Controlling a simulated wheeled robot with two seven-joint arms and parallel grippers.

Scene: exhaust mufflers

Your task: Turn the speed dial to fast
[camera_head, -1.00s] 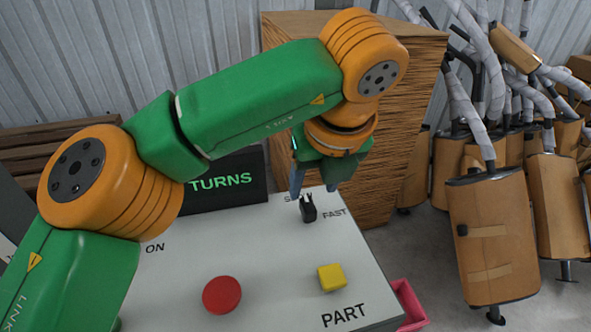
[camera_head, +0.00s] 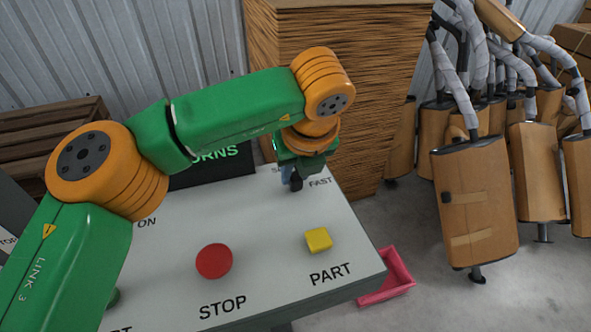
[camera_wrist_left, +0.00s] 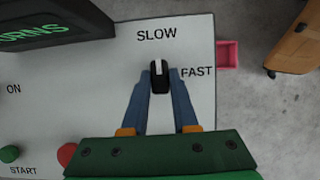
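The speed dial is a black knob (camera_head: 297,184) at the far right of the white control panel (camera_head: 180,235), mostly hidden by my left gripper in the head view. In the left wrist view the dial (camera_wrist_left: 159,80) shows with its pale pointer mark towards the SLOW label (camera_wrist_left: 157,35). The FAST label (camera_wrist_left: 197,72) is to its right. My left gripper (camera_head: 291,179) is down at the dial, its blue fingers close against both sides, and looks shut on it. My right gripper is not in view.
A red STOP button (camera_head: 214,261) and a yellow PART button (camera_head: 318,240) stand on the panel. A dark display (camera_head: 215,168) is at its back. A pink bin (camera_head: 388,277) is beyond the right edge. Wrapped mufflers (camera_head: 475,205) hang at right.

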